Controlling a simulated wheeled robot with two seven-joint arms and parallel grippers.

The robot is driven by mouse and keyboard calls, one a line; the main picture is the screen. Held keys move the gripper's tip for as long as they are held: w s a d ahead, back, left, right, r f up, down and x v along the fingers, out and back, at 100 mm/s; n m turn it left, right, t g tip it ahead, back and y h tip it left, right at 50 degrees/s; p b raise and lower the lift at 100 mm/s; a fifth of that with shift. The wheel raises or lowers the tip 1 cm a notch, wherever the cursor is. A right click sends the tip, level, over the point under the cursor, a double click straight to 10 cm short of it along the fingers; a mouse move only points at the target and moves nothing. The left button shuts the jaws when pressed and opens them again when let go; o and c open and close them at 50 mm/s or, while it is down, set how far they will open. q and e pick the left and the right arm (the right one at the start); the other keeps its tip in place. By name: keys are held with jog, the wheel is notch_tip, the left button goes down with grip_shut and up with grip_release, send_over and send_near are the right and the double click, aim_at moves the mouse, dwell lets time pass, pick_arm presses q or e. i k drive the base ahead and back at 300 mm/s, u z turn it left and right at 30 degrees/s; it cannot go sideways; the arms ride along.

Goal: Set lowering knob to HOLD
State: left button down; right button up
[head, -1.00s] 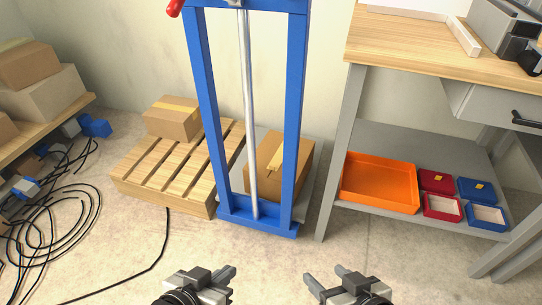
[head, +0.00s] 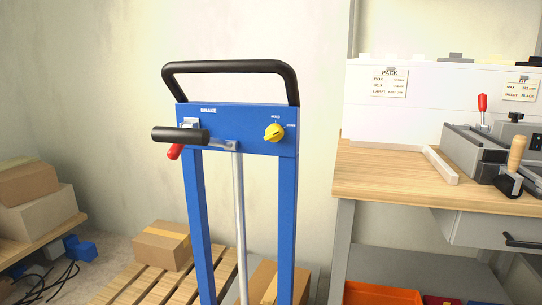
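The yellow lowering knob (head: 274,132) sits at the right of the blue panel (head: 225,142) on the upright blue frame. A small HOLD label is above the knob and another small label, seemingly DOWN, is to its upper right. Which label the knob points to is too small to tell. Neither of my grippers shows in the head view now.
A black handlebar (head: 232,68) arches over the panel. A wooden workbench (head: 400,180) stands at right, a pallet (head: 150,280) and boxes at lower left.

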aim_at(276, 132)
jog(key=k, duration=1.25)
jog(key=u, duration=0.8)
jog(key=i, duration=1.4)
jog(key=z, duration=0.75)
